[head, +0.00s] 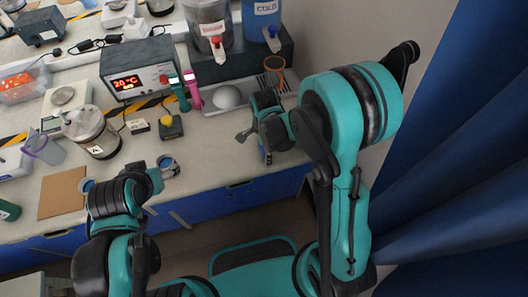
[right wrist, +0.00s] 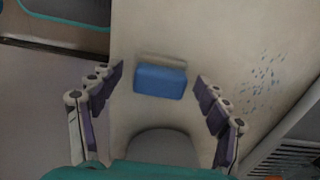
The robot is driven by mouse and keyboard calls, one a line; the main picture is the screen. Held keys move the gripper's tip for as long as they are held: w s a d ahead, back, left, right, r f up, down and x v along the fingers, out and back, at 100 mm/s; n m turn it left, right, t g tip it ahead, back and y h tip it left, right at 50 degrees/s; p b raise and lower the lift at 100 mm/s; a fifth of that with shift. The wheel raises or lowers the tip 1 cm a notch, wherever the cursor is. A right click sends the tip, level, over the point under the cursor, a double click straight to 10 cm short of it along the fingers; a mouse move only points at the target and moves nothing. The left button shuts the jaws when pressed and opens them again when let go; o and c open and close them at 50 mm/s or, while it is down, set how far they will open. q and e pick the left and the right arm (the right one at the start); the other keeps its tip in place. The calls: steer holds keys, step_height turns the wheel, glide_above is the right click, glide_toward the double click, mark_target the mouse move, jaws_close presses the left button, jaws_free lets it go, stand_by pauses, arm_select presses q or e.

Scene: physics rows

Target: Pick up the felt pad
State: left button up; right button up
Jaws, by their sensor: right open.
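The felt pad, a small blue rounded block (right wrist: 160,82), lies on the pale counter in the right wrist view, in the middle of the picture. My right gripper (right wrist: 158,92) is open, with purple-padded fingers to the left and right of the pad and clear gaps on both sides. In the head view my right gripper (head: 255,147) is over the counter's front edge area, and I cannot make out the pad clearly there. My left gripper (head: 165,190) is at the front edge on the left, away from the pad; its fingers are unclear.
A display box (head: 138,72) and a lidded pot (head: 92,132) stand left. Blue specks mark the counter right of the pad.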

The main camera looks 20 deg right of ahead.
steer(key=c, duration=1.2)
steer(key=shift+c, duration=0.2)
steer(key=shift+r, duration=0.15)
step_height(320, 180, up, 4)
steer(key=shift+r+p, duration=0.2)
steer(key=shift+p, duration=0.9)
steer(key=s+d+r+p, duration=0.3)
steer(key=s+d+r, duration=0.3)
steer(key=s, duration=0.4)
steer(key=shift+r, duration=0.2)
